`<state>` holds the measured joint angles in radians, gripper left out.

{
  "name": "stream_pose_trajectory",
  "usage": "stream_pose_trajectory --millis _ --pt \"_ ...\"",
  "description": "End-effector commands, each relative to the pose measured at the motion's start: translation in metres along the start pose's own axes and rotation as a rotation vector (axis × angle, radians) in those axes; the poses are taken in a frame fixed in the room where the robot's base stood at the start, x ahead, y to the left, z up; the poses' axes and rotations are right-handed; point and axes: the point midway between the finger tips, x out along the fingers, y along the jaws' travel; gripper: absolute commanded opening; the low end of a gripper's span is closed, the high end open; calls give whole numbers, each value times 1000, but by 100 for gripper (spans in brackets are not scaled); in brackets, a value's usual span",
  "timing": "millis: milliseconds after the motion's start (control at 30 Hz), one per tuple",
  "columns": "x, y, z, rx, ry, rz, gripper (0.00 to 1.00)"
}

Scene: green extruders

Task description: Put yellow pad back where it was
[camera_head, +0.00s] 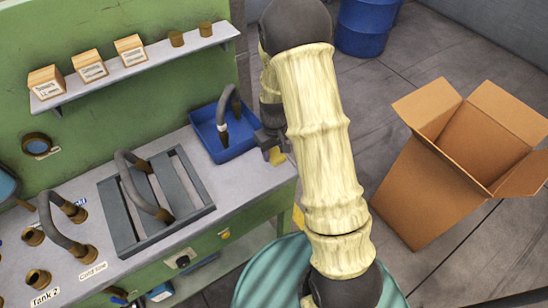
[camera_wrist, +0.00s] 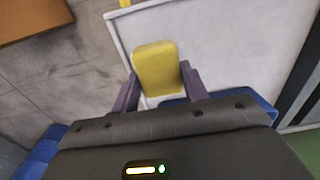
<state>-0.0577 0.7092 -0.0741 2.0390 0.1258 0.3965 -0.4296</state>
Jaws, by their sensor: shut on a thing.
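The yellow pad (camera_wrist: 156,68) is between the two fingers of my gripper (camera_wrist: 157,88) in the wrist view, with its broad face toward the camera. My gripper is shut on it. In the head view the pad (camera_head: 277,155) shows as a small yellow patch at the right end of the grey worktop (camera_head: 262,183). My gripper (camera_head: 272,143) is there too, just right of the blue tray, and is partly hidden by my arm. I cannot tell whether the pad touches the worktop.
The blue tray (camera_head: 208,145) holds a dark curved hose (camera_head: 223,118). A grey slatted rack (camera_head: 120,215) with another hose lies farther left. A shelf (camera_head: 150,62) with small boxes is above. An open cardboard box (camera_head: 425,180) and a blue barrel (camera_head: 365,25) stand on the floor.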

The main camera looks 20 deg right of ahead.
Motion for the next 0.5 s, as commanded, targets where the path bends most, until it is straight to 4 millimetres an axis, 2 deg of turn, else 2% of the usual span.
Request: stream_pose_trajectory --millis 300,500 --pt "36 -1 1 -1 -4 -1 23" --pt "40 0 0 -1 -1 0 23"
